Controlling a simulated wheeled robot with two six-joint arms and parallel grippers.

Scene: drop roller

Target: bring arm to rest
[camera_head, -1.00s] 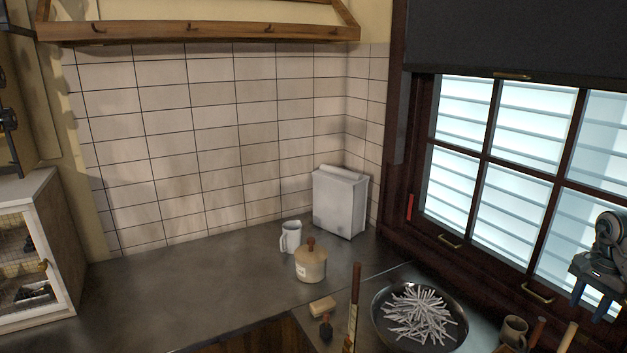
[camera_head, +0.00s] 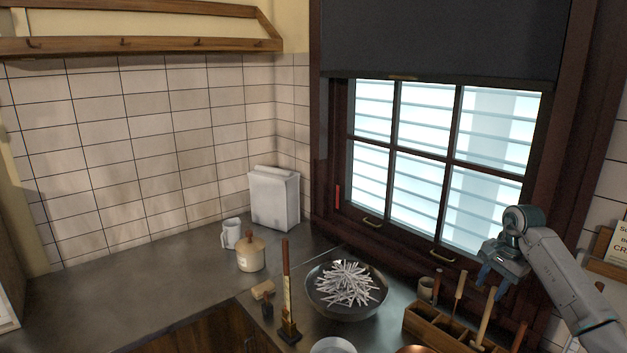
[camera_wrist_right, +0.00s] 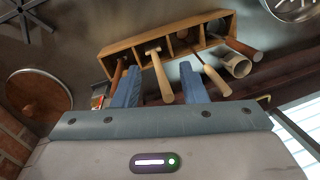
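My right gripper (camera_head: 494,283) is raised at the right of the head view, in front of the window and above the wooden utensil box (camera_head: 436,329). In the right wrist view its two blue fingers (camera_wrist_right: 165,88) stand apart with a gap between them. A wooden handle from the box (camera_wrist_right: 118,50) shows behind the gap, and nothing is seen held. Whether the handle touches the fingers cannot be told, but it appears to be beyond them. My left gripper is in no view.
A pan of white strips (camera_head: 345,288) sits left of the box. A lidded jar (camera_head: 251,255), a white mug (camera_head: 231,233) and a white canister (camera_head: 274,198) stand on the counter (camera_head: 110,290). The window (camera_head: 430,165) is behind. The counter's left part is clear.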

